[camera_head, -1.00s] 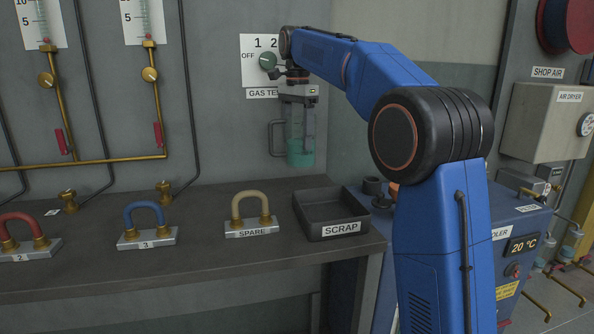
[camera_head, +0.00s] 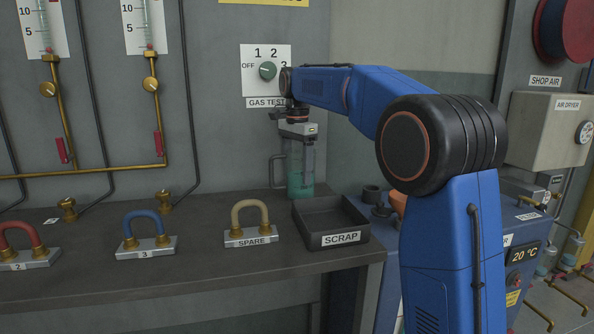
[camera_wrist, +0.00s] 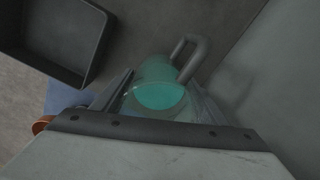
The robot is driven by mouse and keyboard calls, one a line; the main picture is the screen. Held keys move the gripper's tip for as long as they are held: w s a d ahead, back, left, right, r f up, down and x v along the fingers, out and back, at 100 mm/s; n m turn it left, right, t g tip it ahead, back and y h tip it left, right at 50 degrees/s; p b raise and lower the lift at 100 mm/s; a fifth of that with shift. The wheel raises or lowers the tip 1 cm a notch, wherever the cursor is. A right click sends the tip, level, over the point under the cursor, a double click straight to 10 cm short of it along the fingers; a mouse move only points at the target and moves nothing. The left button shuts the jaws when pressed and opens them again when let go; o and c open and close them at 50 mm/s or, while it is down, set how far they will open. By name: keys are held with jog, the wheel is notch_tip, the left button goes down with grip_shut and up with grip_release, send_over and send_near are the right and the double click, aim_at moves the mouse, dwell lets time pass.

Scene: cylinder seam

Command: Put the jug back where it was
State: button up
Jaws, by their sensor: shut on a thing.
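The jug (camera_head: 298,172) is clear with a grey handle on its left and teal liquid in it. It is upright at the back of the bench, behind the scrap tray. Its base is close to the bench top; I cannot tell for sure whether it touches. My gripper (camera_head: 299,150) points down and is shut on the jug from above. In the wrist view the jug (camera_wrist: 157,93) sits between my fingers, with its handle towards the top right.
The black SCRAP tray (camera_head: 341,240) stands just in front of the jug. The SPARE hose loop (camera_head: 250,236) and the blue loop marked 3 (camera_head: 147,246) stand left on the bench (camera_head: 200,275). The wall with the gas test dial (camera_head: 268,71) is close behind.

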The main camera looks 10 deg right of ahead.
jog(key=o, duration=1.8)
notch_tip(320, 180, up, 12)
jog(key=shift+r, duration=0.1)
